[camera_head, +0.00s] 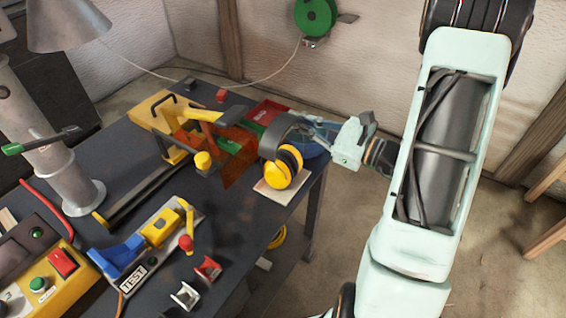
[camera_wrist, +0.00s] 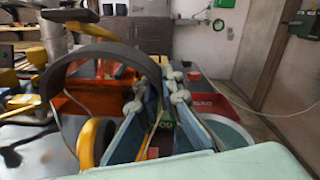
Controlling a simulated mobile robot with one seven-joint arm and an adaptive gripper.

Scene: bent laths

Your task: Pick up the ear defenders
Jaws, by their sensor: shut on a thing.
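The ear defenders (camera_head: 285,166) have yellow cups and a dark headband. In the head view they are at the right end of the dark bench, over a pale square pad (camera_head: 277,191). I cannot tell whether the cups touch the pad. My gripper (camera_head: 309,133) comes in from the right at the headband. In the wrist view the dark headband (camera_wrist: 82,63) arches on the left and runs to the fingers of my gripper (camera_wrist: 158,82), which are closed on it. One yellow cup (camera_wrist: 92,140) shows low on the left, partly cut off by the finger.
An orange translucent panel (camera_head: 233,165) and a yellow machine stand left of the ear defenders. A test fixture (camera_head: 150,245) lies nearer.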

